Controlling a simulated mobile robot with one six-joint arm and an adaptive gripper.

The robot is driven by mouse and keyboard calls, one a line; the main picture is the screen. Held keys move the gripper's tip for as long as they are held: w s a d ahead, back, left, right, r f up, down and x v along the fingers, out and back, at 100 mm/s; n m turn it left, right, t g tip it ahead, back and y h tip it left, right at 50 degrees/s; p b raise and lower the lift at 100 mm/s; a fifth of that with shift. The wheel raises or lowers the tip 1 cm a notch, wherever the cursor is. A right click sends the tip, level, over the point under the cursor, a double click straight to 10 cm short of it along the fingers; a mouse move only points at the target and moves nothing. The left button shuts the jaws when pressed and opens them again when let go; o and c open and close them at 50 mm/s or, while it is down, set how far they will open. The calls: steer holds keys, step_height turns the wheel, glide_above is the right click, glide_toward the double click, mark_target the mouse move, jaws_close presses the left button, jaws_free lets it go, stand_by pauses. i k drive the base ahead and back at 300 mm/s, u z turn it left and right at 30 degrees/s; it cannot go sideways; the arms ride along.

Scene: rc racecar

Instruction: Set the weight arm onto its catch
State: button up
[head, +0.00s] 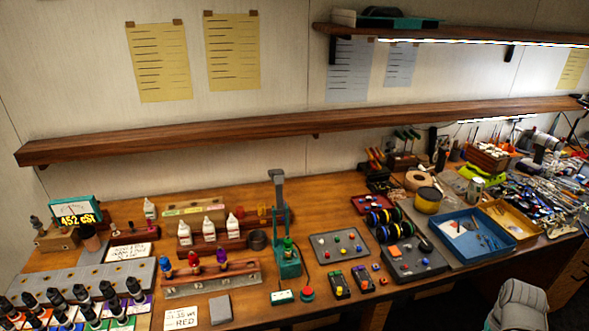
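A teal stand (287,262) is on the bench near the middle of the head view. A grey upright arm (278,190) with a wider block at its top rises from it; it looks like the weight arm. It stands nearly vertical. A small green-topped part sits low on the stand's front. I cannot make out the catch at this size, nor whether the arm touches it.
A long wooden shelf (200,136) runs above the bench.

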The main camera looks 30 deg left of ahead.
mark_target(277, 175)
steer(key=z, duration=0.1)
steer(key=k, duration=1.15)
steer(key=u, duration=1.55)
steer(key=i, duration=0.7)
steer(key=u, duration=0.1)
